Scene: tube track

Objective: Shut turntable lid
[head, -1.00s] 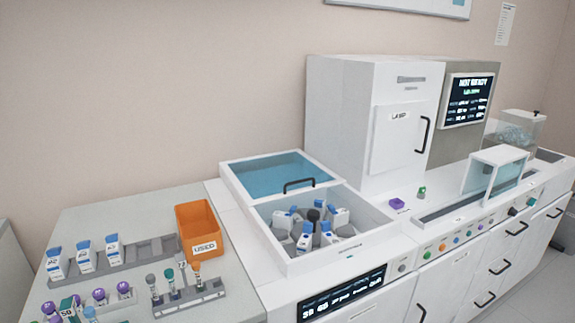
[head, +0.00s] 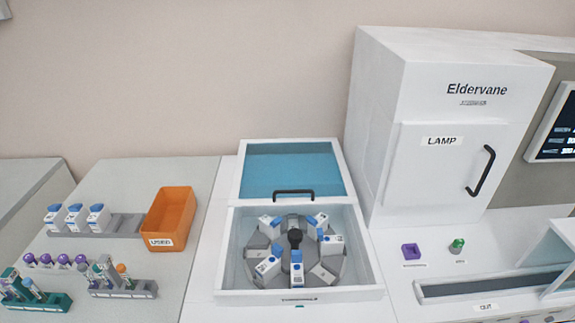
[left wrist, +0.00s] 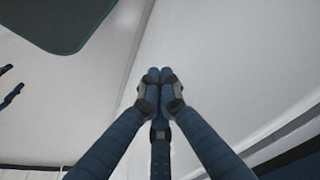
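The turntable lid (head: 292,169) is a white frame with a blue clear pane and a dark bar handle (head: 294,193) on its front edge. It is open, lying back behind the white turntable box (head: 372,275). Inside the box, the grey turntable (head: 295,262) carries several white bottles with blue caps around a dark central knob. Neither gripper shows in the head view. In the left wrist view my left gripper (left wrist: 160,74) has its fingertips together with nothing visible between them, in front of pale surfaces.
An orange bin marked USED (head: 170,217) stands left of the box. Bottles in a grey rack (head: 120,224) and tube racks (head: 125,289) are further left. A white LAMP cabinet (head: 420,170) rises at the right.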

